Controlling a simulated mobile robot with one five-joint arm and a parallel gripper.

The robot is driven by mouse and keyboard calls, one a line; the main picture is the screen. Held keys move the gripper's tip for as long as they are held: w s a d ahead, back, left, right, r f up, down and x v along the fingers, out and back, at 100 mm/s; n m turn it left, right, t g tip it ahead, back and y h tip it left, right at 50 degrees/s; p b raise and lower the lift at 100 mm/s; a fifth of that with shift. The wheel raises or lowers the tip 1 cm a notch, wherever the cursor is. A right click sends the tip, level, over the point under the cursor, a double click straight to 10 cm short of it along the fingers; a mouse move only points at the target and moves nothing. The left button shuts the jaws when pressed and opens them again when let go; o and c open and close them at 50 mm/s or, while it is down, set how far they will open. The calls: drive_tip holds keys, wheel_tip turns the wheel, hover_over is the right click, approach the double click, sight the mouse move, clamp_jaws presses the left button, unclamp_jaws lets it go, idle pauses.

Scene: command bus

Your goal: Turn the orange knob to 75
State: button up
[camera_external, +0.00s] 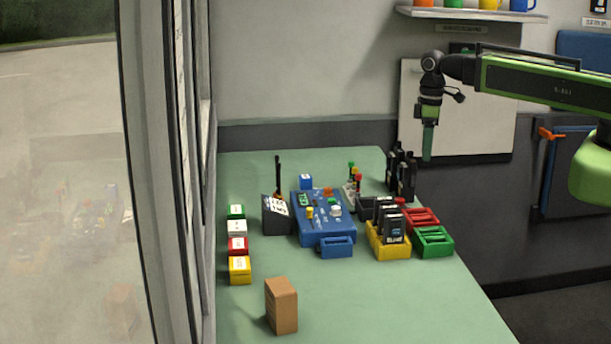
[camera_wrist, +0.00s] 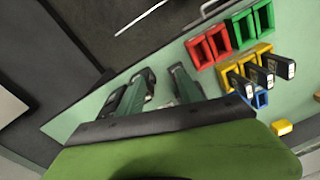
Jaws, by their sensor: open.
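The blue control panel (camera_external: 312,228) lies on the green table in the external view. A small orange knob (camera_external: 327,191) sits near its back edge, among other small coloured controls. The knob is too small to read its setting. My gripper (camera_external: 427,158) hangs pointing down, high and to the right of the panel, near the table's back right edge. In the wrist view my gripper (camera_wrist: 158,85) shows two dark green fingers spread apart with nothing held between them. The orange knob cannot be made out in the wrist view.
Black radios (camera_external: 402,175) stand at the back right. A yellow bin (camera_external: 388,248) with dark devices, a red bin (camera_external: 421,217) and a green bin (camera_external: 433,241) stand right of the panel. A brown block (camera_external: 281,305) stands in front. Small coloured boxes line the left. The front right is clear.

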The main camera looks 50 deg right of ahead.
drive_tip(key=w+a+r+n+y+p, duration=0.25)
drive_tip(key=w+a+n, duration=0.3)
drive_tip(key=w, duration=0.55)
drive_tip(key=w+a+r+n+y+p, duration=0.2)
drive_tip(key=w+a+r+n, duration=0.2)
drive_tip(key=w+n, duration=0.45)
drive_tip(key=m+b, duration=0.1)
drive_tip(key=b, duration=1.5)
approach(329, 188)
drive_tip(key=shift+h, duration=0.35)
drive_tip(key=x, duration=0.8)
drive_tip(key=shift+w+a, duration=0.15)
drive_tip(key=shift+r, duration=0.1)
clamp_jaws()
